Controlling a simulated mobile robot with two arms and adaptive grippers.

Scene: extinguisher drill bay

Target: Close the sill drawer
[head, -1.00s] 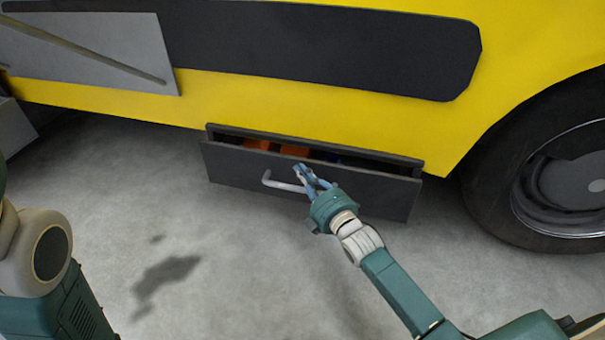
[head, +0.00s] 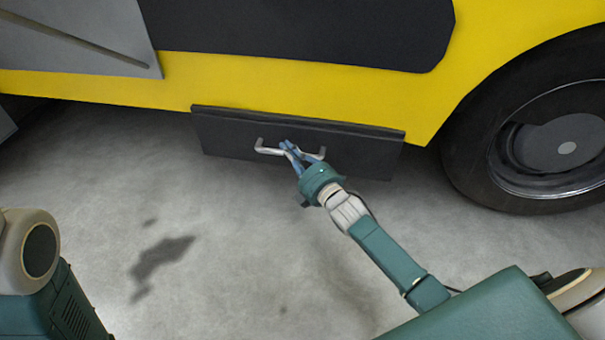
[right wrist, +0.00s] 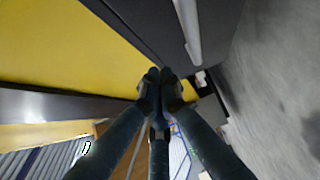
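The sill drawer (head: 228,138) is a dark grey box front under the yellow vehicle body. Its front sits close against the sill, no opening or contents show above it, and I cannot tell whether a thin gap is left. Its silver bar handle (head: 268,150) runs across the front and also shows in the right wrist view (right wrist: 187,30). My right gripper (head: 288,149) is at the handle, its fingertips together in the right wrist view (right wrist: 159,76), with the bar beside and beyond them, not visibly between them. My left gripper is out of view.
The yellow vehicle side (head: 300,90) rises above the drawer. A large black wheel (head: 470,165) stands to the right. A grey panel (head: 80,35) is at upper left. The concrete floor (head: 230,240) in front is clear apart from a dark patch.

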